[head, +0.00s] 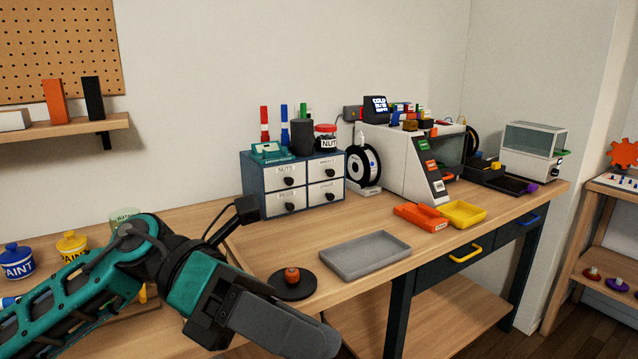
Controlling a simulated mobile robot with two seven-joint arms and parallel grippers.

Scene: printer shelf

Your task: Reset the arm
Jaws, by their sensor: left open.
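My left arm comes in from the lower left in teal and black. My left gripper (315,345) is at the bottom of the head view, in front of the bench's front edge, with long grey-black fingers pointing right and down. It is open, and nothing shows between its fingers. Its lower tip runs close to the frame's bottom edge. My right gripper is not in view.
A round black plate (310,290) with a small orange-red piece (292,275) lies just beyond the gripper. A grey tray (365,256), orange tray (421,217), yellow tray (463,214), drawer cabinet (332,205) and white printer (395,170) stand on the bench. Paint jars (72,246) stand left.

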